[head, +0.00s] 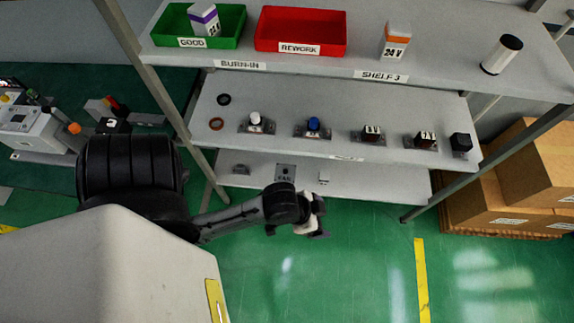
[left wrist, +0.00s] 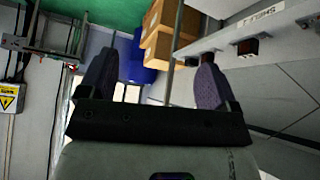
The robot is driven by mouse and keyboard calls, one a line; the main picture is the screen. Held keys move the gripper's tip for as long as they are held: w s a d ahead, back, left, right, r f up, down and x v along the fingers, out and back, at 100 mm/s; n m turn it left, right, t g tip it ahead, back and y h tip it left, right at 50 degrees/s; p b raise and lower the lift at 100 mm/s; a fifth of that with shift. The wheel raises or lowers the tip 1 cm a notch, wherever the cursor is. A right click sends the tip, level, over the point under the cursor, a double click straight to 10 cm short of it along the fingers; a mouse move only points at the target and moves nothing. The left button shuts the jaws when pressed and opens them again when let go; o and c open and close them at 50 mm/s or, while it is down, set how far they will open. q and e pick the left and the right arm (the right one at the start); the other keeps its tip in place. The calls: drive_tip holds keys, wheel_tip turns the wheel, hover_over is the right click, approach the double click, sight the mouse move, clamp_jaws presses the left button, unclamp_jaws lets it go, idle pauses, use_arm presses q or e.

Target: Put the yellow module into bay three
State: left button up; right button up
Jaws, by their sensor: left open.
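My left gripper (head: 312,222) is out over the green floor in front of the lowest shelf. In the left wrist view my left gripper (left wrist: 152,82) shows two fingers wide apart with nothing held between them. I see no plainly yellow module. A white module with an orange band marked 24 V (head: 396,40) stands on the top shelf, behind the SHELF 3 label (head: 381,76). A white module with a purple band (head: 204,19) stands in the green GOOD tray (head: 168,30). No bay marked three is readable. My right gripper is not in view.
A red REWORK tray (head: 300,22) and a white cylinder with a black end (head: 502,54) are on the top shelf. Several small fixtures, one with a blue top (head: 313,124), line the middle shelf. Cardboard boxes (head: 520,175) stand at right. The floor in front is clear.

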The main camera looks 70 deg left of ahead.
use_arm(q)
drive_tip(key=s+a+f+g+y, duration=0.1)
drive_tip(key=s+f+g, duration=0.2)
drive_tip(key=s, duration=0.5)
drive_tip(key=shift+s+a+f, duration=0.15)
drive_tip(key=shift+s, duration=0.15)
